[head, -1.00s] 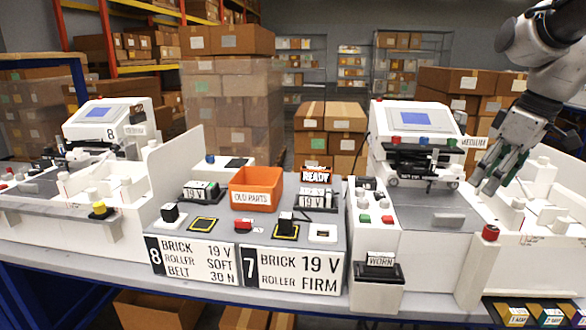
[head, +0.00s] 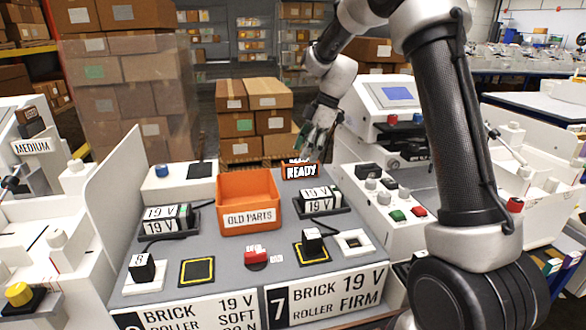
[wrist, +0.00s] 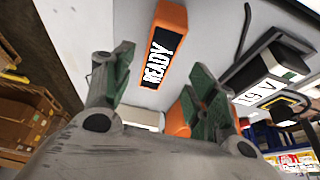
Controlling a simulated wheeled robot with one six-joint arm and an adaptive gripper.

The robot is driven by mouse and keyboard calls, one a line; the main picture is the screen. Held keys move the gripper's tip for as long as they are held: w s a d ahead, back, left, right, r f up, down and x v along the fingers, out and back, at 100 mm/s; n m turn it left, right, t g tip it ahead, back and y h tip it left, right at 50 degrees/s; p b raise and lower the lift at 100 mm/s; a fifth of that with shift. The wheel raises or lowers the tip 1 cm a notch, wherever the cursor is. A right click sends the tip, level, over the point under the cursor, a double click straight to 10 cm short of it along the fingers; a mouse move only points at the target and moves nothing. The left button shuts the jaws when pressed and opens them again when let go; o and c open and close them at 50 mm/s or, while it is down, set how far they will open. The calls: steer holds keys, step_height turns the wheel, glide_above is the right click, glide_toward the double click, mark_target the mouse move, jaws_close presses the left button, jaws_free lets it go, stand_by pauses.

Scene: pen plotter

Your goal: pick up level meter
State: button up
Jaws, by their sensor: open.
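I cannot tell for sure which thing is the level meter, as none shows that name. My gripper (head: 318,138) hangs above the back edge of the grey bench, open and empty. Below it is an orange block with a dark READY sign (head: 301,171). In the wrist view this READY block (wrist: 161,48) shows beyond the gap between my spread green-padded fingers (wrist: 160,92), apart from them. A cradle with 19 V blocks (head: 321,201) stands in front of the READY block, and shows at the right in the wrist view (wrist: 262,84).
An orange OLD PARTS bin (head: 226,206) stands left of the READY block. Black blocks (head: 312,241), a red switch (head: 256,257) and another 19 V cradle (head: 168,219) are on the bench. A white machine with a blue screen (head: 397,94) stands close at the right.

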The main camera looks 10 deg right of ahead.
mark_target(300, 166)
steer(key=x, duration=0.5)
steer(key=shift+w+f, duration=0.2)
steer(key=shift+f, duration=0.25)
steer(key=shift+d, duration=0.1)
steer(key=shift+f, duration=0.25)
steer(key=c, duration=1.2)
